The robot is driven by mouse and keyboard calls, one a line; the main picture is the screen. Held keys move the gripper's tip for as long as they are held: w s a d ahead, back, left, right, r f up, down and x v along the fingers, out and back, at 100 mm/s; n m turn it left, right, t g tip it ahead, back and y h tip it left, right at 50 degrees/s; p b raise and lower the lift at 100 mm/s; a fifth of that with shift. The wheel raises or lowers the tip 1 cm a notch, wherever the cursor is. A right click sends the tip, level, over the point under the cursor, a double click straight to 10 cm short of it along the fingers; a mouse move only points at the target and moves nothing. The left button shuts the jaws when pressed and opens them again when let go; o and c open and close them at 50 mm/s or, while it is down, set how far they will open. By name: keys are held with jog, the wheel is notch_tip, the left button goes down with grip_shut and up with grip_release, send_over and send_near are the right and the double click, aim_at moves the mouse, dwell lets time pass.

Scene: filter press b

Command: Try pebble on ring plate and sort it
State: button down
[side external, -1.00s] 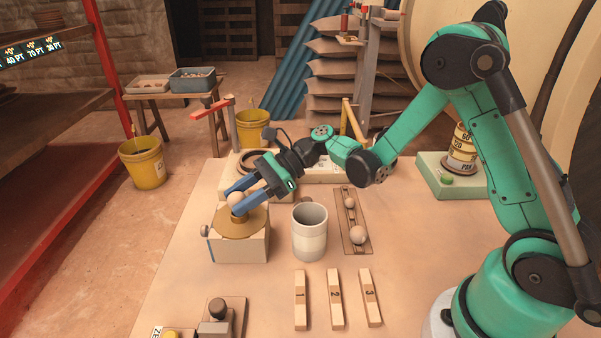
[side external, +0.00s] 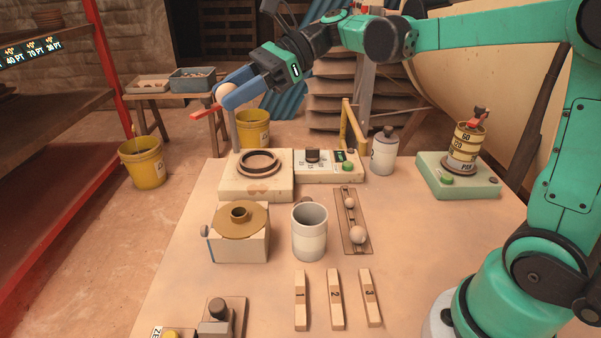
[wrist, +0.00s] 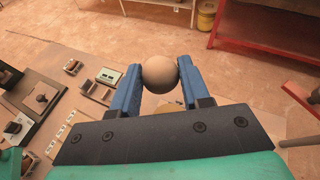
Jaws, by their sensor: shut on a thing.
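My gripper (side external: 240,91) has blue fingers shut on a round beige pebble (side external: 225,90), held high above the bench. In the wrist view the pebble (wrist: 160,74) sits between the two fingertips. The ring plate (side external: 252,223), a tan disc with a raised ring in its middle, rests on a pale block (side external: 240,247) and is empty. A white-grey cup (side external: 310,240) stands right of it; its inside bottom is hidden.
Behind the plate stand a box with a round brown ring (side external: 258,163) and a panel with a green button (side external: 351,166). A grey bottle (side external: 383,152) and a green scale-like base (side external: 458,182) are at right. Numbered bars (side external: 336,300) lie in front. A red-tipped post (side external: 233,130) rises below my gripper.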

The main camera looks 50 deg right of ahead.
jog(key=s+d+f+n+h, duration=0.1)
jog(key=s+d+f, duration=0.5)
jog(key=s+f, duration=0.3)
jog(key=shift+d+f+t, duration=0.15)
jog(key=shift+f+t, duration=0.25)
jog(key=shift+f, duration=0.4)
jog(key=shift+f, duration=3)
jog(key=shift+c, duration=1.7)
grip_release()
